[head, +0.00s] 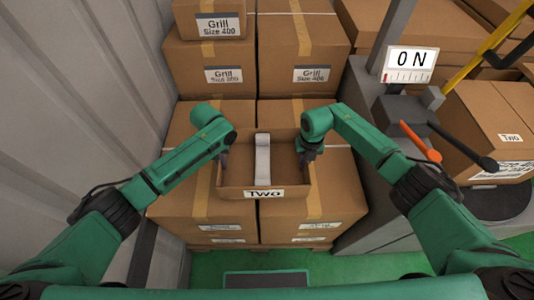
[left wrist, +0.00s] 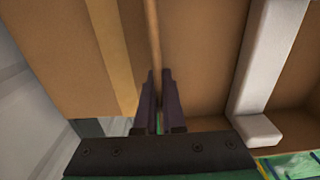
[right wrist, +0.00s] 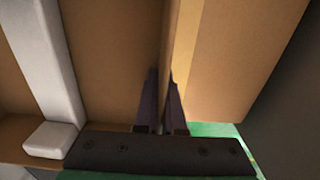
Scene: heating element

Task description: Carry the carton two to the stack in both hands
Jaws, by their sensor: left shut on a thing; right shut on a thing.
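The carton two (head: 233,193) is an open brown box with a white "Two" label on its front and a pale grey bar (head: 262,160) inside it. It is in front of me, over the top of the front cartons of the stack (head: 337,195); I cannot tell if it touches them. My left gripper (head: 224,158) is shut on its left wall, which shows between the fingers in the left wrist view (left wrist: 157,100). My right gripper (head: 305,158) is shut on its right wall, and the right wrist view shows the fingers (right wrist: 163,100) around that wall.
Taller cartons labelled "Grill" (head: 300,50) stand behind. A ribbed grey wall (head: 90,70) is close on the left. At right are a display reading "0 N" (head: 410,60), a grey machine with levers (head: 415,140), and another carton labelled "Two" (head: 490,115).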

